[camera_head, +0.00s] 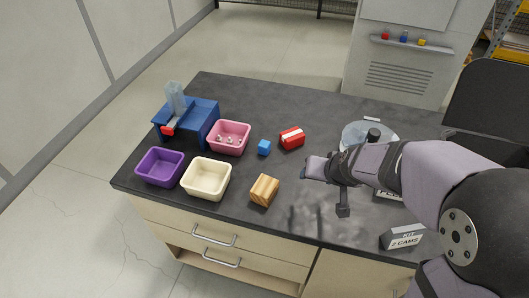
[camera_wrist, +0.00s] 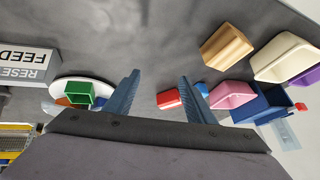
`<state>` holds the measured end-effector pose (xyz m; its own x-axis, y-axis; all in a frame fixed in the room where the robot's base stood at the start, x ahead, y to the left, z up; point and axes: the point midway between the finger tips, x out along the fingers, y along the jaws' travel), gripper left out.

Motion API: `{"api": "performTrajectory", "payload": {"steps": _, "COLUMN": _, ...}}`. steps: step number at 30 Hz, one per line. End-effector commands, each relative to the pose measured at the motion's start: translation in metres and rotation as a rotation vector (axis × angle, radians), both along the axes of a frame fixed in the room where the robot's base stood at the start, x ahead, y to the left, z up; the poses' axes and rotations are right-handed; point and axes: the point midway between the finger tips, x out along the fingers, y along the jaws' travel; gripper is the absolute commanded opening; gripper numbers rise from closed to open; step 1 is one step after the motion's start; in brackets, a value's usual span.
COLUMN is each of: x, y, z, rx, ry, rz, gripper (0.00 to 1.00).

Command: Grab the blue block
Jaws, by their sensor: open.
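The small blue block (camera_head: 264,147) sits on the dark tabletop, between the pink bin (camera_head: 229,124) and a red block (camera_head: 292,138). In the wrist view the blue block (camera_wrist: 202,87) shows just beyond the right finger, which partly hides it. My gripper (camera_head: 308,169) is to the right of the blue block in the head view and apart from it. In the wrist view my gripper (camera_wrist: 159,76) has its two blue fingers spread wide, with nothing held. The red block (camera_wrist: 168,99) shows between the fingers, farther off.
A striped wooden block (camera_head: 264,190), a cream bin (camera_head: 206,192), a purple bin (camera_head: 160,180) and a blue machine (camera_head: 200,118) stand left of my gripper. A round clear dish (camera_head: 358,131) and a "KIT 2 CAMS" box (camera_head: 402,238) are at right. The front middle tabletop is clear.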

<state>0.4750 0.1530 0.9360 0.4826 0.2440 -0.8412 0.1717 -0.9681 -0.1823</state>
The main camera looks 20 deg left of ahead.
Motion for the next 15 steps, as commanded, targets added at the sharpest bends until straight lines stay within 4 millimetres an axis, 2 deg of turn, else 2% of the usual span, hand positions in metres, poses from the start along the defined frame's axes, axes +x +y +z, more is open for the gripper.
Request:
{"api": "performTrajectory", "payload": {"steps": 1, "x": 0.027, "y": 0.034, "z": -0.008, "rx": 0.025, "ry": -0.084, "rz": 0.01, "gripper": 0.5}}
{"api": "performTrajectory", "payload": {"steps": 3, "x": 0.06, "y": 0.072, "z": -0.005, "rx": 0.052, "ry": -0.205, "rz": -0.007, "gripper": 0.5}}
{"api": "performTrajectory", "payload": {"steps": 6, "x": 0.094, "y": 0.118, "z": -0.003, "rx": 0.065, "ry": -0.356, "rz": -0.055, "gripper": 0.5}}
{"api": "performTrajectory", "payload": {"steps": 10, "x": 0.112, "y": 0.163, "z": -0.011, "rx": 0.035, "ry": -0.503, "rz": -0.151, "gripper": 0.5}}
{"api": "performTrajectory", "payload": {"steps": 12, "x": 0.111, "y": 0.179, "z": -0.019, "rx": 0.002, "ry": -0.555, "rz": -0.203, "gripper": 0.5}}
{"api": "performTrajectory", "payload": {"steps": 15, "x": 0.102, "y": 0.193, "z": -0.032, "rx": -0.056, "ry": -0.602, "rz": -0.271, "gripper": 0.5}}
